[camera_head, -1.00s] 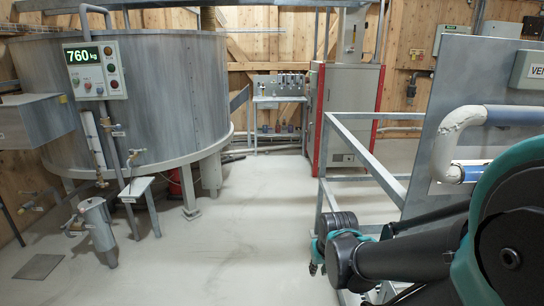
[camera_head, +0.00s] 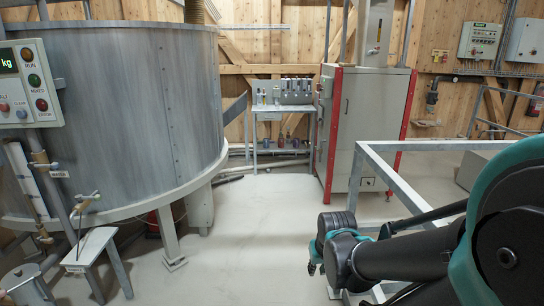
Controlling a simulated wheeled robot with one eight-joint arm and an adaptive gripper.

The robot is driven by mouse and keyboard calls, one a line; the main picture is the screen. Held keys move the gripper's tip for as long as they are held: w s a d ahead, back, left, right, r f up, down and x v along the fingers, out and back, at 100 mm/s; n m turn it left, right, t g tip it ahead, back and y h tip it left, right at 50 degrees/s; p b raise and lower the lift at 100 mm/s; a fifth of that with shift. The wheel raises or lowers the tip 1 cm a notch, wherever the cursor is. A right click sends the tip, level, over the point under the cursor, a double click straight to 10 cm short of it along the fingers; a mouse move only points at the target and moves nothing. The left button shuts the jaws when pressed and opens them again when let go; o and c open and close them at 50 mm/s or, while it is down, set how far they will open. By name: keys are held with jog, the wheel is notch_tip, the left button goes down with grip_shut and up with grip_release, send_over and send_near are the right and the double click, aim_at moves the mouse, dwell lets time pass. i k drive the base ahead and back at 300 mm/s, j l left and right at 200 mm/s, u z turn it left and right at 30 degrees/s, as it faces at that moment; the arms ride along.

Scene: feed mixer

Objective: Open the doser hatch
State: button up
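No part in view can be made out for certain as the doser hatch. A tall grey cabinet (camera_head: 372,130) with red edges stands at the back, right of the middle, and its front door looks shut. Left of it, a small bench (camera_head: 284,110) carries a row of small grey units. My arm reaches in from the lower right. Its end, where my gripper (camera_head: 315,262) seems to be, hangs over the floor, well short of the cabinet and bench. Its fingers are too small and dark to read.
A big grey round tank (camera_head: 120,110) on legs fills the left, with a control box (camera_head: 28,84) and a small stool (camera_head: 90,245) before it. A metal rail frame (camera_head: 400,185) stands close on the right. The floor (camera_head: 250,215) in the middle is clear.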

aim_at(372, 107)
jog(key=i, duration=1.9)
